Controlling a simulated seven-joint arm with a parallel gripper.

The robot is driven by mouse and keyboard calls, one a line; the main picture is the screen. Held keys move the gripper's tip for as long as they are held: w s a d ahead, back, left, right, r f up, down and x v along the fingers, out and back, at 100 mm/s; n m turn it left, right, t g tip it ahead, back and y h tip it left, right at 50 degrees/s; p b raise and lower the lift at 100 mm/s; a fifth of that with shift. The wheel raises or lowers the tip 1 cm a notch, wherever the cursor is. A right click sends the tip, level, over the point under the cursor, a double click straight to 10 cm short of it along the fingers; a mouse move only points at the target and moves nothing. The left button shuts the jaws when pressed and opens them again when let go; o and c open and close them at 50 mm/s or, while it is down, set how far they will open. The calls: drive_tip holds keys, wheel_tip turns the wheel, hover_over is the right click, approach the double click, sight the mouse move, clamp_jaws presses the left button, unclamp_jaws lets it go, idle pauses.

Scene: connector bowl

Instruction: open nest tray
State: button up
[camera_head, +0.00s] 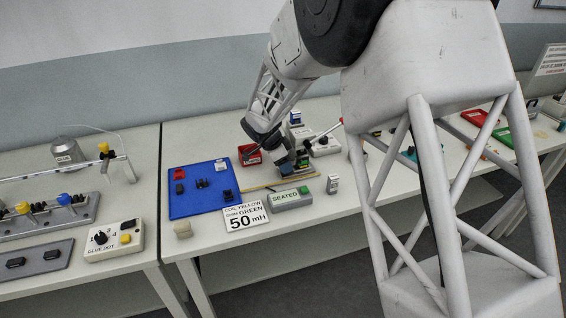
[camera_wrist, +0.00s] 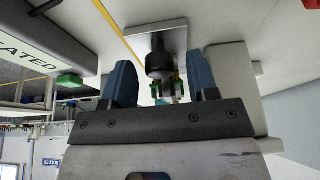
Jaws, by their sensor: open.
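My gripper (camera_head: 284,166) is low over the middle table. In the wrist view its two blue fingers (camera_wrist: 160,82) stand apart. A black round knob-like part (camera_wrist: 159,62) on a pale plate (camera_wrist: 172,28) shows between and beyond the fingers. Green and gold bits show beside the knob, partly hidden by the gripper. I cannot tell whether the fingers touch the knob. No part is labelled as the nest tray, and I cannot tell for sure which part it is. In the head view the gripper covers much of this spot.
A grey SEATED box (camera_head: 292,199) with a green top part is in front of the gripper. A blue tray (camera_head: 180,207) with small dark parts lies left. A red bin (camera_head: 249,155) and a white lever unit (camera_head: 325,147) stand close by. A sign (camera_head: 246,216) reads 50 mH.

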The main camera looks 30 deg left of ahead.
clamp_jaws()
drive_tip(key=s+a, duration=0.9)
drive_tip(key=shift+s+a, duration=0.25)
drive_tip(key=shift+a, duration=0.05)
idle(0.3)
unclamp_jaws()
drive_tip(key=shift+r, duration=0.1)
drive_tip(key=v, duration=0.7)
drive_tip(key=shift+r, duration=0.3)
drive_tip(key=shift+s+a, duration=0.1)
drive_tip(key=shift+s, duration=0.05)
idle(0.4)
